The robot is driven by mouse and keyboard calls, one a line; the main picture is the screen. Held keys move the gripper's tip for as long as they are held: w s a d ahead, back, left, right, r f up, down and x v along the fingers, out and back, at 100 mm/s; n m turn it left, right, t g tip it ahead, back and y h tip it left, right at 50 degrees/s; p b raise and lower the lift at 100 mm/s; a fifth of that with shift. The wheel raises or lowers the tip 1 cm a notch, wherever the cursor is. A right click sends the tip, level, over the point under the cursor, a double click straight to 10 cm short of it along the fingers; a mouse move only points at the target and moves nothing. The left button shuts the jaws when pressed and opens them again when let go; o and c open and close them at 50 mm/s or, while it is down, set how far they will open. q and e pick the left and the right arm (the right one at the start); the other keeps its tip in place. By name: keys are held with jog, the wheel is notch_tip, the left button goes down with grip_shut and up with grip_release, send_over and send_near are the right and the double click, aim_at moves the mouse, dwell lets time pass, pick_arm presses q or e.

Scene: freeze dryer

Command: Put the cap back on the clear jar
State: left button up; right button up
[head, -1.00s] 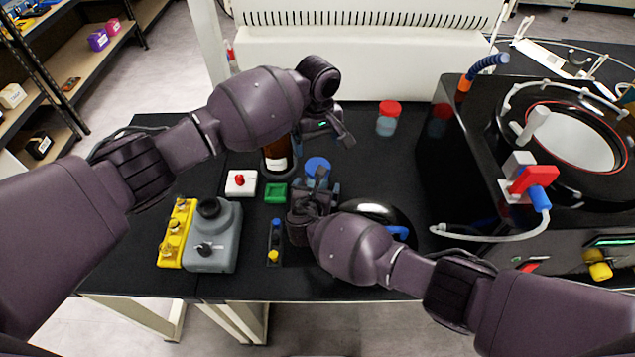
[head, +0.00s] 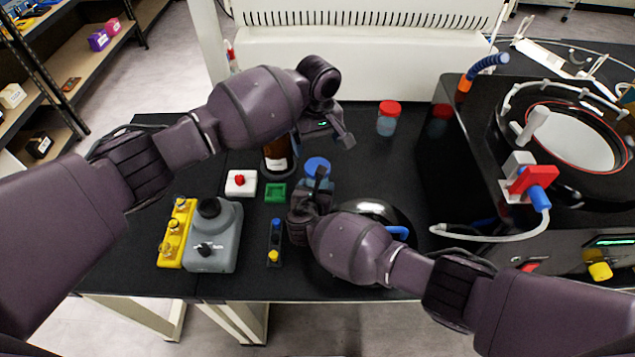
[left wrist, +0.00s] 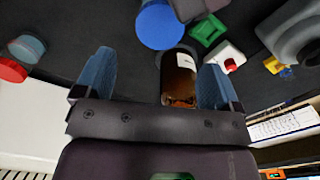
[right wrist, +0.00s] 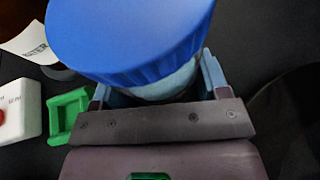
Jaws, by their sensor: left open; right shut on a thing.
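The clear jar (right wrist: 165,91) shows its pale body under a broad blue cap (right wrist: 140,35) in the right wrist view. The cap sits on top of the jar; I cannot tell how tightly. In the head view the blue cap (head: 317,165) is at the middle of the table. My right gripper (head: 318,185) is shut around the jar's body, below the cap. My left gripper (head: 335,128) is open and empty, above and behind the jar. In the left wrist view the blue cap (left wrist: 162,24) lies beyond its fingers, apart from them.
A brown bottle (head: 279,157) stands left of the jar, partly hidden by my left arm. A red-capped jar (head: 388,120) stands at the back. A green square piece (head: 275,193), a white red-button box (head: 240,183) and a round black dish lie nearby. The freeze dryer (head: 465,160) blocks the right.

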aim_at(317, 164)
pick_arm(q)
jog(key=shift+f, duration=0.1)
dwell(0.3)
jog(key=shift+f, duration=3.9)
jog(key=shift+c, duration=0.3)
jog(key=c, duration=0.9)
jog(key=m, duration=1)
jog(key=o, duration=1)
